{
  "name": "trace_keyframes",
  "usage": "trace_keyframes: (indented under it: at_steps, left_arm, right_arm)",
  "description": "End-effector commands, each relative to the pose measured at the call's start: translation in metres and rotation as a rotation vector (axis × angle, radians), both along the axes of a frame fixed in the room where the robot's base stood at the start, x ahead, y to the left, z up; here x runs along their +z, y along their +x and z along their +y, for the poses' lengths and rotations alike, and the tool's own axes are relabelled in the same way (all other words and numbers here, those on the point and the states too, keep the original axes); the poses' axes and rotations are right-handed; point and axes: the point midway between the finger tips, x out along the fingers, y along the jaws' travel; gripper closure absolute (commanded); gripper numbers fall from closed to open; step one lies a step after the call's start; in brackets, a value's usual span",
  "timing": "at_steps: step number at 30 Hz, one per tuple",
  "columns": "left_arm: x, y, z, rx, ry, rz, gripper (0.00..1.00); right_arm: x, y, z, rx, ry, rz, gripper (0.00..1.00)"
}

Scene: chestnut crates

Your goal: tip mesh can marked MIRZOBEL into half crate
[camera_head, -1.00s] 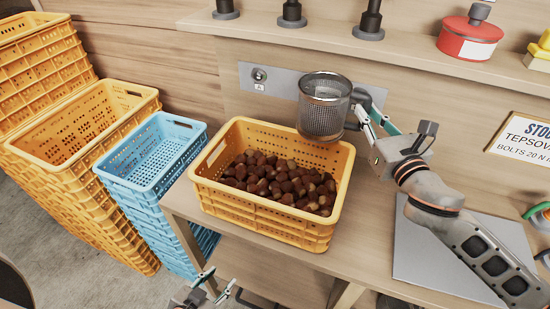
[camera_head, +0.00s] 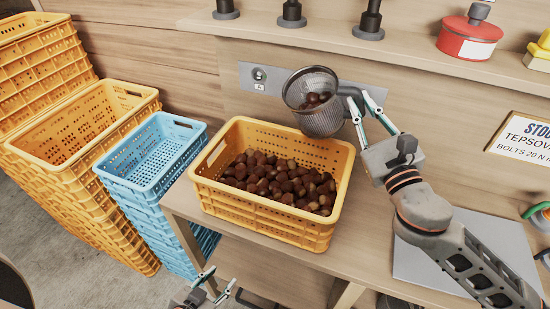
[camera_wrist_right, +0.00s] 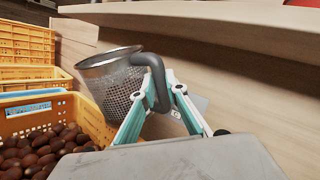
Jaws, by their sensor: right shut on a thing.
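The mesh can (camera_head: 323,122) is a grey metal can, tilted with its mouth toward the left, and chestnuts show inside it. No MIRZOBEL marking can be read. It is held above the right back corner of the yellow crate (camera_head: 258,211), which is partly filled with chestnuts. My right gripper (camera_head: 362,103) is shut on the can's dark handle. The right wrist view shows the can (camera_wrist_right: 122,86) and its handle between the fingers (camera_wrist_right: 160,95). My left gripper (camera_head: 216,284) is open and empty, low in front of the table, partly cut off.
Blue crates (camera_head: 145,187) and yellow crates (camera_head: 85,165) are stacked left of the table (camera_head: 185,207). A shelf (camera_head: 400,52) with dark posts and a red tin (camera_head: 470,36) runs behind. A grey plate (camera_head: 410,250) lies on the table at right.

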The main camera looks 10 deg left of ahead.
Motion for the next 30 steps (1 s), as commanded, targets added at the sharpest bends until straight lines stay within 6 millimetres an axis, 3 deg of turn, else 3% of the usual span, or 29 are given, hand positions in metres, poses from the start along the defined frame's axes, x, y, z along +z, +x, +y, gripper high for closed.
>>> trace_keyframes:
  at_steps: [9, 30]
  left_arm:
    - [-0.001, 0.000, 0.000, 0.000, 0.000, 0.001, 0.60]
    - [-0.003, 0.000, -0.004, -0.006, -0.006, -0.006, 0.60]
  right_arm:
    - [0.003, -0.015, 0.013, 0.000, -0.103, -0.124, 1.00]
    - [0.004, -0.024, 0.021, -0.005, -0.241, -0.289, 1.00]
